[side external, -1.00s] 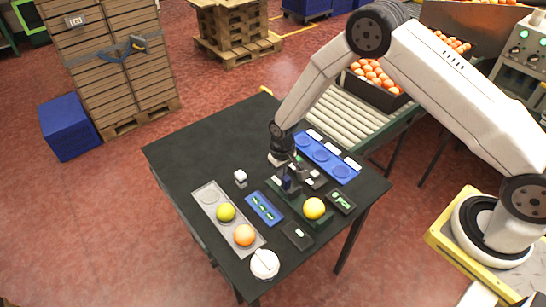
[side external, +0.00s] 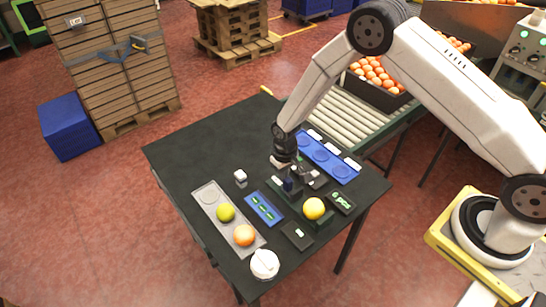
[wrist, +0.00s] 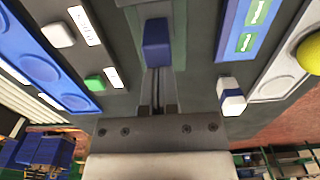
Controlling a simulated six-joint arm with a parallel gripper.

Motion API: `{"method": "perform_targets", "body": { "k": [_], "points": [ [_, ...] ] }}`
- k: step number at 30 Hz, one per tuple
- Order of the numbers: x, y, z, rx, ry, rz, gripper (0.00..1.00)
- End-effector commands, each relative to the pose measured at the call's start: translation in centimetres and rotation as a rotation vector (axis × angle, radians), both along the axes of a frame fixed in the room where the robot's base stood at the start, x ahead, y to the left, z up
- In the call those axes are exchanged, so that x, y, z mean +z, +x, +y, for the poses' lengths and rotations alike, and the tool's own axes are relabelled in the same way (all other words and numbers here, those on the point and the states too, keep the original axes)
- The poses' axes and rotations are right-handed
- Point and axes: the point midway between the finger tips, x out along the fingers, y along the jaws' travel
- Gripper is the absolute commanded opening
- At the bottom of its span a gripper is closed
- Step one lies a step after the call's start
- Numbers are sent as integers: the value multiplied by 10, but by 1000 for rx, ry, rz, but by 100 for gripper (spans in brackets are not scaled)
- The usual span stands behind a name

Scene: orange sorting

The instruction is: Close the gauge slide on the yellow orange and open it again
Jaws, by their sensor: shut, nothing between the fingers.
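The yellow orange (side external: 313,208) rests at the near right end of the dark gauge (side external: 283,190) on the black table. A blue block (side external: 290,187), apparently the slide's handle, stands toward the gauge's far left end, apart from the orange. My gripper (side external: 292,174) is low over that far end, shut and empty, close by the blue block. In the wrist view the blue block (wrist: 157,42) lies straight ahead of my fingertips (wrist: 158,88); I cannot tell whether they touch. The yellow orange is not seen on the gauge in the wrist view.
A grey tray (side external: 209,196) holds a yellow-green and an orange fruit. A blue panel (side external: 263,208), dark plates, a blue tray (side external: 327,157), a small white cube (side external: 240,178) and a white round pot (side external: 264,264) stand around the gauge. The table's far left is clear.

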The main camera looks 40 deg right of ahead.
Motion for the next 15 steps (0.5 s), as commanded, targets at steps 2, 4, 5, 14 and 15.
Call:
{"method": "perform_targets", "body": {
  "k": [2, 4, 5, 14, 15],
  "points": [
    [0, -2, 0, 0, 0, 2, 0],
    [0, -4, 0, 0, 0, 2, 0],
    [0, -4, 0, 0, 0, 2, 0],
    [0, -11, 0, 0, 0, 2, 0],
    [0, -11, 0, 0, 0, 1, 0]
  ]
}}
